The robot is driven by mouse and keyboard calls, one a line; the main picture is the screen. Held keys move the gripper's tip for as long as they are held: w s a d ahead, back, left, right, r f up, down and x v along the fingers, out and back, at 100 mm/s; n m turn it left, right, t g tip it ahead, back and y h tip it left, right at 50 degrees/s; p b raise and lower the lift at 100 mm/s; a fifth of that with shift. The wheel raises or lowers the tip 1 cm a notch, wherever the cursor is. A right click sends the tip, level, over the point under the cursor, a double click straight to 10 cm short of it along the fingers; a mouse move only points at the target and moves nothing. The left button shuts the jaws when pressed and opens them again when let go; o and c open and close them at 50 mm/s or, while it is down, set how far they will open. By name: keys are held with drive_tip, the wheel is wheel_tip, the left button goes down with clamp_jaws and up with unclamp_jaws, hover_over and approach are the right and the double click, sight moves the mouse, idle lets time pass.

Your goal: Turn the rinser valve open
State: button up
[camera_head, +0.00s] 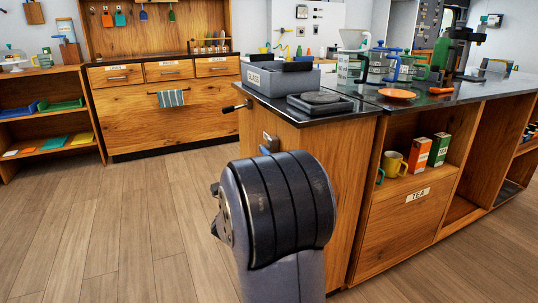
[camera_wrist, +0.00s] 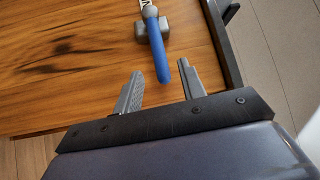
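The rinser valve shows in the wrist view as a blue lever handle (camera_wrist: 158,55) on a grey rounded base (camera_wrist: 141,31), mounted on the wooden end panel. A white label, partly cut off, sits just above it. In the head view a small blue part of the valve (camera_head: 265,149) shows on the counter's end panel, just behind my arm. My gripper (camera_wrist: 161,69) is open and empty. In the wrist view the handle's free end appears between its two fingertips; I cannot tell the depth between them. My fingers are hidden in the head view behind my arm.
A dark lever (camera_head: 235,107) sticks out of the counter end near the top. An orange saucer (camera_head: 397,94) lies farther right. The wooden floor (camera_head: 150,220) at left is clear.

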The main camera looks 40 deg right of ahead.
drive_tip(key=b+x, duration=0.1)
drive_tip(key=x, duration=0.7)
drive_tip(key=shift+d, duration=0.1)
drive_tip(key=shift+c, duration=0.5)
clamp_jaws()
